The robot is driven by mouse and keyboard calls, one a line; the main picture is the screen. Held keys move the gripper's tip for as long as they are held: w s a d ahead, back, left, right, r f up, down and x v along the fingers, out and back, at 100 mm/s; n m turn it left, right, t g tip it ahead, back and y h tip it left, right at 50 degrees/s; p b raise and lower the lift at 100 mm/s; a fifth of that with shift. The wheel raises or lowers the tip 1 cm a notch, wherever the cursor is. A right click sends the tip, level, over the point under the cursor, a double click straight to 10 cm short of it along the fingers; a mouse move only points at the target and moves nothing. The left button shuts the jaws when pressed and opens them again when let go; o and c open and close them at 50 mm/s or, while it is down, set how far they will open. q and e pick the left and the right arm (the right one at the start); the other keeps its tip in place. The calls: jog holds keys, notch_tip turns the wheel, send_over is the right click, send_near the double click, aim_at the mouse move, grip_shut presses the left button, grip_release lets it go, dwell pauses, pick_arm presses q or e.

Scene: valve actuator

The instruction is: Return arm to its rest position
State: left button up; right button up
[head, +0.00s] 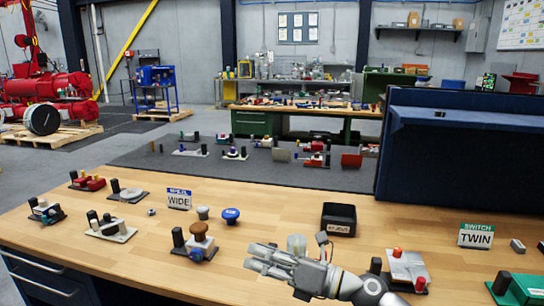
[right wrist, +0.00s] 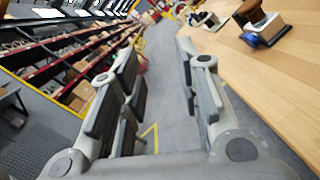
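My right gripper (head: 268,262) is above the front edge of the wooden workbench (head: 110,262), pointing left in the head view. In the right wrist view its two fingers (right wrist: 160,75) stand apart, with only grey floor seen between them. It holds nothing. A valve device with a brown knob (head: 199,238) stands on the bench just left of the gripper. The same device shows in the right wrist view (right wrist: 262,22), beyond the right finger. My left gripper is not in view.
A black bin (head: 339,219), a WIDE sign (head: 179,199), a TWIN sign (head: 475,235) and a red-knobbed device (head: 407,266) are on the bench. Several small devices stand at the left. A dark blue panel (head: 450,155) rises at the back right.

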jog(key=d+f+m+t+h, duration=0.2)
jog(key=d+m+t+h, duration=0.8)
jog(key=m, duration=1.1)
jog(key=s+d+f+m+g+h, duration=0.2)
jog(key=s+d+f+m+h, duration=0.25)
jog(key=f+m, duration=0.2)
jog(key=s+d+f+m+g+h, duration=0.1)
jog(key=s+d+f+m+h, duration=0.2)
jog(key=d+f+m, duration=0.3)
jog(key=s+d+f+m+g, duration=0.1)
jog(key=s+f+m+g, duration=0.35)
jog(key=s, duration=0.75)
jog(key=s+d+f+m+g, duration=0.1)
jog(key=s+f+m+g, duration=0.1)
jog(key=s+f+g, duration=0.75)
jog(key=s+f+t, duration=0.1)
jog(key=s+f, duration=0.1)
jog(key=f, duration=1)
jog(key=s+f+t, duration=0.1)
jog(key=s+f, duration=0.1)
jog(key=f, duration=1)
jog(key=s+d+f+g, duration=0.1)
jog(key=s+d+f, duration=0.2)
jog(key=s+f, duration=1.4)
